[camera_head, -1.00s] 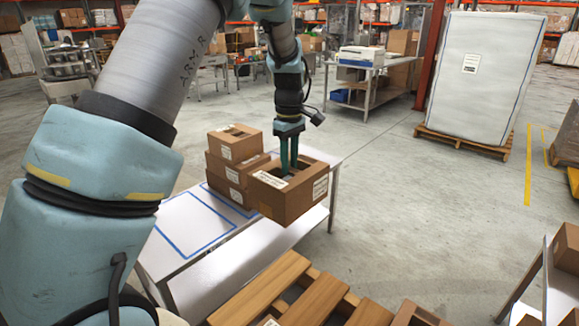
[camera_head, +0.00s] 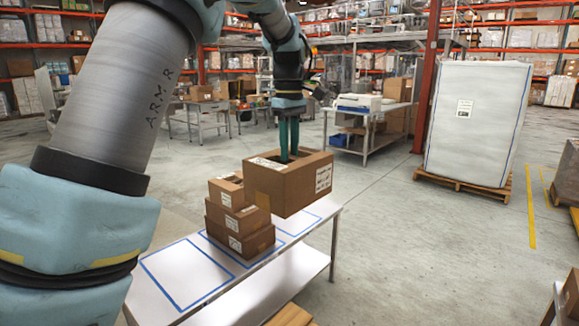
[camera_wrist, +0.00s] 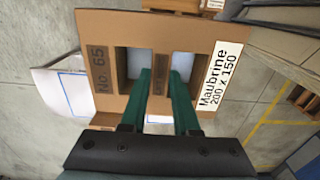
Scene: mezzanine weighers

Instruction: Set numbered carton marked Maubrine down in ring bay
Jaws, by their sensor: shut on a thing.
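The brown carton marked Maubrine (camera_head: 280,190) hangs level from my gripper (camera_head: 288,155), above the back right of a white table (camera_head: 160,300). In the wrist view, the carton (camera_wrist: 115,100) reads "No. 65" at left and "Maubrine 200 x 150" at right. My gripper's green fingers (camera_wrist: 160,75) are shut on the strip between its two top openings. Blue outlines mark bays on the table. The left bay (camera_head: 187,276) is empty; a right bay (camera_head: 318,216) is partly hidden behind the carton. I cannot tell which is the ring bay.
Several smaller cartons (camera_head: 238,219) are stacked in the middle of the table, close left of the held carton. A wrapped pallet load (camera_head: 478,120) stands at right. Floor right of the table is open. A bench (camera_head: 370,130) stands behind.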

